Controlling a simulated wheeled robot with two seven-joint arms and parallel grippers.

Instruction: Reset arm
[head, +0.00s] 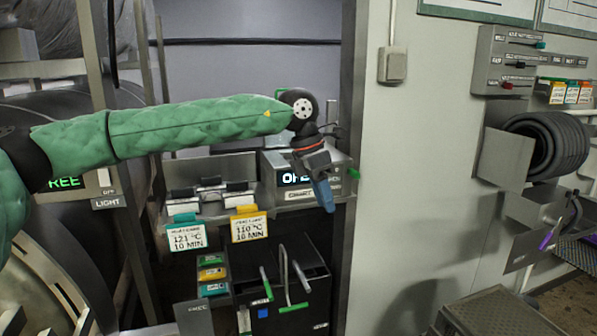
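My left arm (190,125) in a green quilted sleeve reaches across from the left. Its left gripper (325,193) hangs down at the end, with dark and blue parts and an orange-red ring. The gripper is in front of a box with a lit display (296,179), and it hides the right part of the lettering. The fingers show as one blue shape, so I cannot tell whether they are open or shut. No held object can be made out. My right gripper is not in view.
Two cards (187,236) (249,229) with temperatures and times hang below the display. A pale wall (420,170) is to the right, with a lever panel (509,62) and a coiled black hose (548,140).

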